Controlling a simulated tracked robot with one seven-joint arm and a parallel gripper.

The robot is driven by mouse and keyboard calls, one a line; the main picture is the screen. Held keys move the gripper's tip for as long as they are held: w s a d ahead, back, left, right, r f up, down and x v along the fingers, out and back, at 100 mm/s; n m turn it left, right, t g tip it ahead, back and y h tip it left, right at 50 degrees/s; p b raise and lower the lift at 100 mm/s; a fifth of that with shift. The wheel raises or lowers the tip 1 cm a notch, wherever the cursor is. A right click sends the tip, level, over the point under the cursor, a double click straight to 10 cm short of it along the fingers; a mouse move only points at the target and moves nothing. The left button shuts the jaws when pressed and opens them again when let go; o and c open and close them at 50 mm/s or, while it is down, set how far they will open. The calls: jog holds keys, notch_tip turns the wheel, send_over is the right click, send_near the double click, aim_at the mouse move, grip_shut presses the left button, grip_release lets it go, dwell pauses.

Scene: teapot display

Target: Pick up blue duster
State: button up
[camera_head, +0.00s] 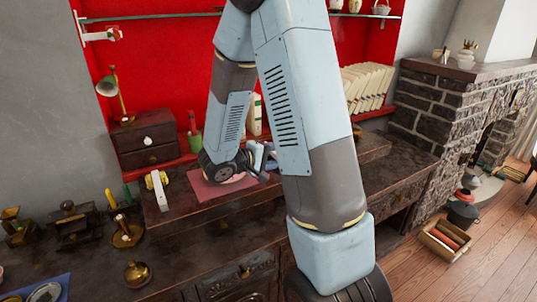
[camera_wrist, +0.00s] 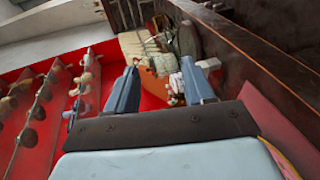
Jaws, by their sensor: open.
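My gripper (camera_head: 264,157) is above the raised back shelf of the dark wooden counter, partly hidden behind my arm in the head view. In the wrist view my gripper (camera_wrist: 160,68) has its two blue-grey fingers spread apart, with nothing held between them. I cannot make out a blue duster for certain in either view. A blue cloth or mat (camera_head: 62,281) lies at the lower left of the counter with a plate on it; I cannot tell whether it is a duster. My arm hides part of the counter.
A pink mat (camera_head: 207,190) lies under the gripper. A small dark drawer box (camera_head: 147,140), a green lamp (camera_head: 107,85) and brass pieces (camera_head: 137,273) stand to the left. White books (camera_head: 366,87) stand behind. A glass shelf (camera_head: 150,17) runs above.

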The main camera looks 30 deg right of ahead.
jog(key=w+a+f+n+t, duration=0.1)
jog(key=w+f, duration=0.1)
jog(key=f, duration=0.1)
jog(key=w+a+f+n+t, duration=0.1)
jog(key=w+f+t, duration=0.1)
jog(key=w+a+f+t+y, duration=0.1)
jog(key=w+f+t, duration=0.1)
jog(key=f, duration=0.1)
jog(key=shift+w+a+f+n, duration=0.3)
jog(key=shift+a+f+n, duration=0.05)
jog(key=shift+n, duration=0.05)
jog(key=shift+w+d+f, duration=0.1)
jog(key=shift+w, duration=0.05)
jog(key=x, duration=1.3)
jog(key=shift+w+d+r, duration=0.2)
grip_shut()
